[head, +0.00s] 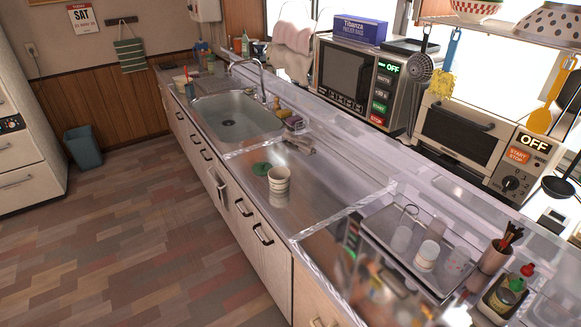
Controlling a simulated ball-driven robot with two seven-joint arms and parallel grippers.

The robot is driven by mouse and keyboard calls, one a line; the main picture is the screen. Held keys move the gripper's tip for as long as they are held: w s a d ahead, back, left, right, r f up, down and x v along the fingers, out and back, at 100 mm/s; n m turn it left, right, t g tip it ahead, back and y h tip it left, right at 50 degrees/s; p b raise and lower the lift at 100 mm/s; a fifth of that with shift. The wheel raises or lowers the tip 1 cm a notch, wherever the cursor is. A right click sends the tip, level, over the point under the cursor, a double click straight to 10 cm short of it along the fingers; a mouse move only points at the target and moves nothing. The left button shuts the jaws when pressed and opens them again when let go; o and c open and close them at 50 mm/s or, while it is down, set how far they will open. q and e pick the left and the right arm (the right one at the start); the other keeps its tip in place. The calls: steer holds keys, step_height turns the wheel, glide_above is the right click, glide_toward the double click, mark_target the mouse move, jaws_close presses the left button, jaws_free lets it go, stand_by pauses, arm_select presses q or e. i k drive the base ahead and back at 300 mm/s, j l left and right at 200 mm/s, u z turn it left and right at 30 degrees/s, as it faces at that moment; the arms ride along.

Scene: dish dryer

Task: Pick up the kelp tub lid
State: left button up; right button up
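A small flat green disc (261,169), which looks like the kelp tub lid, lies on the steel counter (240,187) in the middle of the head view. Just to its right and nearer stands a pale round tub or cup (279,185) with banding. The tub stands upright, and its rim is close to the disc; whether they touch is hard to tell. Neither of my grippers shows in the head view.
The sink (237,117) lies behind the disc. A grey tray (420,245) with several cups or glasses is at right. A microwave (345,75) and a toaster oven (462,135) stand along the window. Counter left and front of the tub is clear.

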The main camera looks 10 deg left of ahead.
mark_target(260, 168)
steer(key=i+j+z, duration=0.45)
steer(key=j, duration=0.2)
steer(key=j+z, duration=0.2)
steer(key=j, duration=0.15)
steer(key=i+j+z, duration=0.25)
steer(key=j, duration=0.15)
steer(key=k, duration=0.1)
